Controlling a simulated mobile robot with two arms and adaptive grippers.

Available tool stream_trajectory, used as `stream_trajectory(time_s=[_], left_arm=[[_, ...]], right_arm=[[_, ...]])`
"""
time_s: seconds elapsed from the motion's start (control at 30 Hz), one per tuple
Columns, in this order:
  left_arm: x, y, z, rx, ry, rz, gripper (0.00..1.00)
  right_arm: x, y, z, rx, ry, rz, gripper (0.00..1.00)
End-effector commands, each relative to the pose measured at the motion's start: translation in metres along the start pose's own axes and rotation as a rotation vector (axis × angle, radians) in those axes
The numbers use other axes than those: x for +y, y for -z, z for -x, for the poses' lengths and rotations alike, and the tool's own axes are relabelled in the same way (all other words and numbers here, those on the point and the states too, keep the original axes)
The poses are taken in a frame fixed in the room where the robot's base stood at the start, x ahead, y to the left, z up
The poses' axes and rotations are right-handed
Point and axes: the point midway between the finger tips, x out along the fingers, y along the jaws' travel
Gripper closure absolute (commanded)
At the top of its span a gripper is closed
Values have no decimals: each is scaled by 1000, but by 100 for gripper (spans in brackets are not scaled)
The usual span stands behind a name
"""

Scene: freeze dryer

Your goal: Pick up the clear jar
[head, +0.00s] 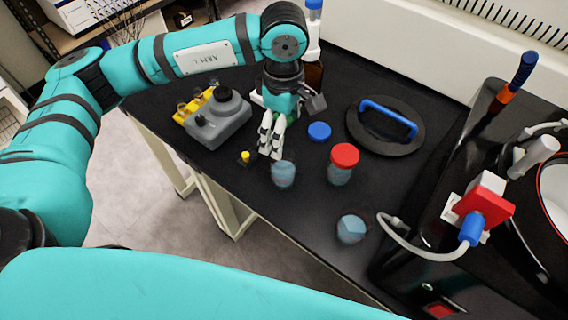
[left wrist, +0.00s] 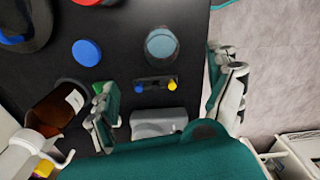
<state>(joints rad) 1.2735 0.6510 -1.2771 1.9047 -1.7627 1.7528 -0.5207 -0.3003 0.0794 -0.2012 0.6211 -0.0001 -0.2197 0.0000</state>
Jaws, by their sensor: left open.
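A clear jar (head: 283,174) with bluish contents and no lid stands on the black bench, just in front of my left gripper (head: 270,150). The jar (left wrist: 161,45) is at the upper middle of the left wrist view, ahead of the spread fingers of my left gripper (left wrist: 168,100). The gripper is open and empty, apart from the jar. A second jar with a red lid (head: 343,156) stands to the right. Another clear jar (head: 351,229) is nearer the bench's front edge. My right gripper is in neither view.
A blue lid (head: 319,131) lies behind the jars. A black disc with a blue handle (head: 385,143) is at the back right. A grey device (head: 220,120) and yellow rack (head: 187,111) stand left. An amber bottle (left wrist: 55,108) is beside the gripper. A black machine (head: 430,215) fills the right.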

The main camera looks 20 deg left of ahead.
Motion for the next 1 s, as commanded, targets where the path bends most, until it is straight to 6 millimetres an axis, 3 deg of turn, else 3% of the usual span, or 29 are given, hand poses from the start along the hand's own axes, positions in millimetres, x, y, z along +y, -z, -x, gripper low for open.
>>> stream_trajectory(time_s=[0.3, 0.63, 0.77, 1.0], left_arm=[[-2, -1, -66, -2, 5, 1, 11], [-3, -1, -94, -4, 4, 0, 11], [-6, -1, -112, -3, 6, 1, 11], [-5, -2, -138, -4, 2, -1, 11]], right_arm=[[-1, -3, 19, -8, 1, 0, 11], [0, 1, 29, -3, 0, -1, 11], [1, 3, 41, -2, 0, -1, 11], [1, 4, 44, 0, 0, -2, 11]])
